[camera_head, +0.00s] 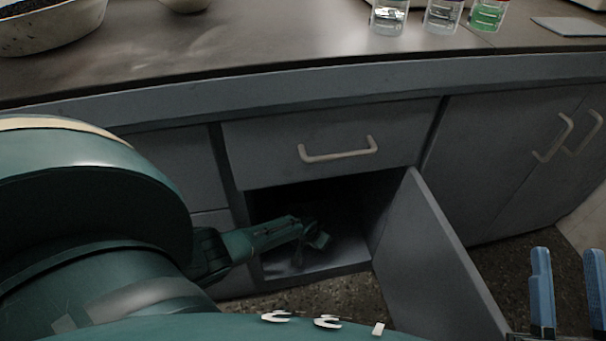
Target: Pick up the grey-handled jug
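I cannot make out a grey-handled jug for certain. My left arm comes in from the left, and its gripper (310,234) reaches into the dark opening of the cabinet (318,262). Faint dark shapes show around its tip, too shadowed to tell whether they are fingers or a held thing. My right gripper (569,288) is at the lower right, to the right of the open cabinet door (436,262). Its two blue fingers stand apart with nothing between them.
A closed drawer (270,140) is above the opening. Clear containers stand on the countertop (270,38): one with clear contents (389,18), another clear one (442,15) and one with green liquid (488,15). A bowl (50,28) is at the left. Closed doors (505,165) are at the right.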

